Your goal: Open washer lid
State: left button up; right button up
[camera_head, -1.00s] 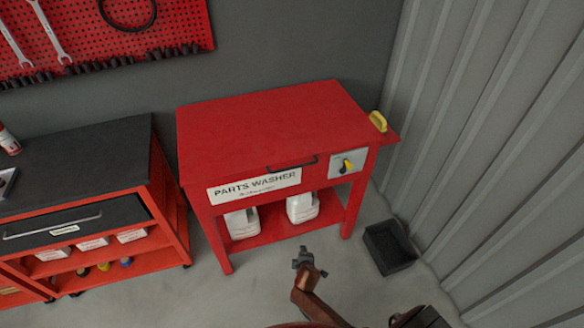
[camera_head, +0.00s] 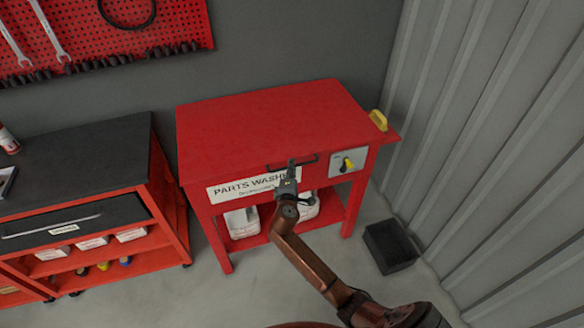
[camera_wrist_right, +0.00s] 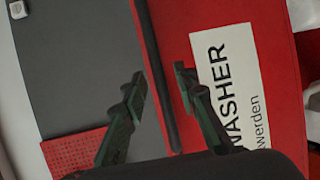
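The parts washer is a red cabinet with a closed red lid (camera_head: 260,120). A thin black bar handle (camera_head: 308,160) sits at the lid's front edge, above the white "PARTS WASHER" label (camera_head: 232,187). My right gripper (camera_head: 291,166) is at the handle and hides part of it and of the label. In the right wrist view my right gripper (camera_wrist_right: 160,76) is open, with the dark handle bar (camera_wrist_right: 164,95) running between its two fingers. Neither finger visibly clamps the bar. My left gripper is in no view.
A yellow object (camera_head: 378,120) sits at the washer's right edge, and a panel with a yellow-black knob (camera_head: 347,163) is on its front. White jugs (camera_head: 242,222) stand on the shelf below. A workbench (camera_head: 75,165) is left, a black bin (camera_head: 390,248) right.

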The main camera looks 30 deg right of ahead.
jog(key=shift+x, duration=0.75)
grip_shut()
jog(key=shift+f, duration=0.1)
